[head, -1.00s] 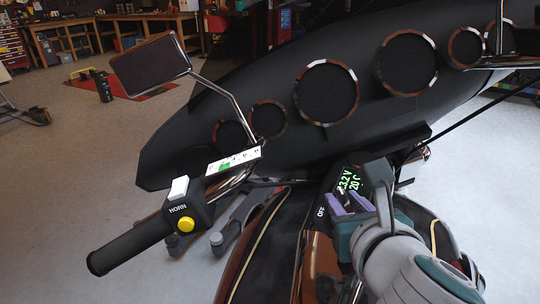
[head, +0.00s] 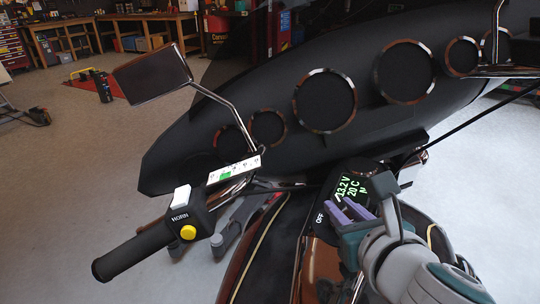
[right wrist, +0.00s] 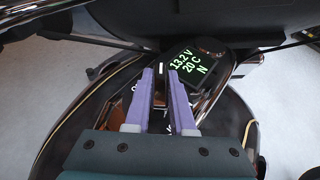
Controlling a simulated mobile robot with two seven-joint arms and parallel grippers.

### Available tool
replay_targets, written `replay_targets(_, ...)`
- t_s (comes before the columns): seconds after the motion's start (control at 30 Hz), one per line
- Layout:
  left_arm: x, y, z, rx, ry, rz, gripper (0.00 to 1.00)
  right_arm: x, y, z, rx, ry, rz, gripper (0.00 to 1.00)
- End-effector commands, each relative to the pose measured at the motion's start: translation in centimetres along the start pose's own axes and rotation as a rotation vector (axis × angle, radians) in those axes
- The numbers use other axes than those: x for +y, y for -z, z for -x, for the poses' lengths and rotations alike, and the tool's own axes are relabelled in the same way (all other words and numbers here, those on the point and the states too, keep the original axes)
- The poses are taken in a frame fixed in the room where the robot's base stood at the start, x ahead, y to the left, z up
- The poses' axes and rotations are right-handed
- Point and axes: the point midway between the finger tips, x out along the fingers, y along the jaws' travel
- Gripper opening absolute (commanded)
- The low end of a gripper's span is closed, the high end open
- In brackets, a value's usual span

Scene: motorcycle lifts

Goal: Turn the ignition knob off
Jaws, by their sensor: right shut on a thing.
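The ignition knob (right wrist: 160,73) is a small dark piece with a white mark, seen between the purple fingertips in the right wrist view. My right gripper (head: 347,209) is shut on it, and the fingers also show in the right wrist view (right wrist: 161,84). The fingers hide most of the knob in the head view. The OFF label (head: 320,218) is just left of the fingers. A dark display (head: 351,186) beside the knob reads 13.2 V, 20 C and N in green. My left gripper is not in view.
The left handlebar grip (head: 135,250) has a HORN switch box (head: 183,214) with a yellow button. A mirror (head: 152,74) rises above it. The black fairing (head: 220,125) with round chrome-rimmed openings stands behind the display. Workbenches are far back.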

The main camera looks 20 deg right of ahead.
Motion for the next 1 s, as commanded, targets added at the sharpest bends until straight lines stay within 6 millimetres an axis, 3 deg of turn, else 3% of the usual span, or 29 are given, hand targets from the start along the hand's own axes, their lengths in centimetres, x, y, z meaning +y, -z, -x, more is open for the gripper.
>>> replay_targets(0.2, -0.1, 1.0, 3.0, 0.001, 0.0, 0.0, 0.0, -0.3, -0.5, 0.2, 0.005, -0.158, 0.064, 0.0)
replay_targets(0.4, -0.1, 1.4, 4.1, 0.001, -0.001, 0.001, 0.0, -0.3, -0.2, 0.1, 0.005, -0.334, 0.125, 0.0)
replay_targets(0.63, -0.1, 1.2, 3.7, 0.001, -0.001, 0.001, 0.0, -0.3, 0.1, -0.2, 0.003, -0.534, 0.195, 0.0)
replay_targets(1.0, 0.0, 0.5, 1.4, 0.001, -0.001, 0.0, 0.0, -0.2, 0.3, -0.2, 0.002, -0.787, 0.282, 0.0)
